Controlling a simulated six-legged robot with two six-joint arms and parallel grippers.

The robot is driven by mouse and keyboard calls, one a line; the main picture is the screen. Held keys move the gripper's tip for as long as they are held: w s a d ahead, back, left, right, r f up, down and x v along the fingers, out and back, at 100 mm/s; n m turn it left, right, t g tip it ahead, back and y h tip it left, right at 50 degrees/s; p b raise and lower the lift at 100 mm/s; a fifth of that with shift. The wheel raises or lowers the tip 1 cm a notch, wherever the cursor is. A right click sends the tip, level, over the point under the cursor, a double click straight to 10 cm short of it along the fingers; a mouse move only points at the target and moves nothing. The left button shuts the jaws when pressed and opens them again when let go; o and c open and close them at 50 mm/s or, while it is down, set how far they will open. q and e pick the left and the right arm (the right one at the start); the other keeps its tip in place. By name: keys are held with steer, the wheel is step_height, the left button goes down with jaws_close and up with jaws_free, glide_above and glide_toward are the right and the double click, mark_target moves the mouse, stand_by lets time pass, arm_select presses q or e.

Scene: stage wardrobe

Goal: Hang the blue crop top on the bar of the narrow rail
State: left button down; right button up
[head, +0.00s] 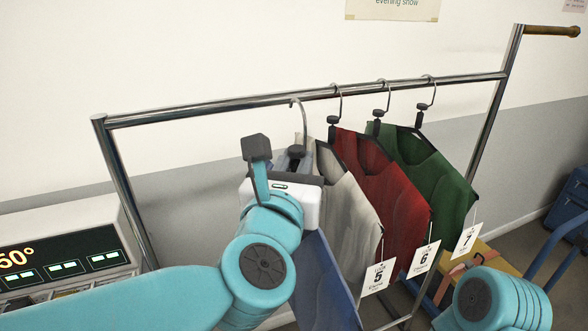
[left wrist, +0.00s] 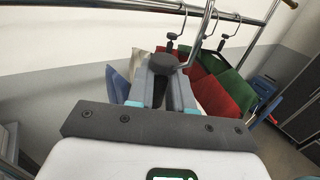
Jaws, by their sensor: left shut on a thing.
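The blue crop top (head: 322,285) hangs on a hanger below and behind my left gripper (head: 292,160); part of it shows in the left wrist view (left wrist: 117,84). My left gripper is shut on the hanger's dark neck (left wrist: 163,62). The hanger's metal hook (head: 303,122) reaches up to the bar (head: 230,103) of the narrow rail, left of the other hooks. My right gripper is out of view; only part of my right arm shows.
A white top (head: 345,195), a red top (head: 385,180) and a green top (head: 430,165) hang closely to the right, with numbered tags. The bar's left part is bare. A machine with a display (head: 75,255) stands at lower left, a blue trolley (head: 560,235) at right.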

arm_select(q)
steer(key=shift+w+a+r, duration=0.1)
steer(key=shift+w+a, duration=0.05)
steer(key=shift+w, duration=0.6)
steer(key=shift+w+a, duration=0.3)
steer(key=shift+w, duration=0.35)
steer(key=shift+w+a+p, duration=0.2)
steer(key=shift+w+a, duration=0.1)
steer(key=shift+w, duration=0.6)
steer(key=shift+w+a+p, duration=0.15)
steer(key=shift+w+a, duration=0.1)
steer(key=shift+w, duration=0.6)
steer(key=shift+w+a+p, duration=0.2)
steer(key=shift+w+a, duration=0.1)
steer(key=shift+w, duration=0.6)
steer(key=w+a+f+b, duration=0.2)
steer(key=w+a, duration=0.1)
steer(key=w, duration=0.3)
steer(key=shift+w+a+f, duration=0.15)
steer(key=shift+a+f, duration=0.25)
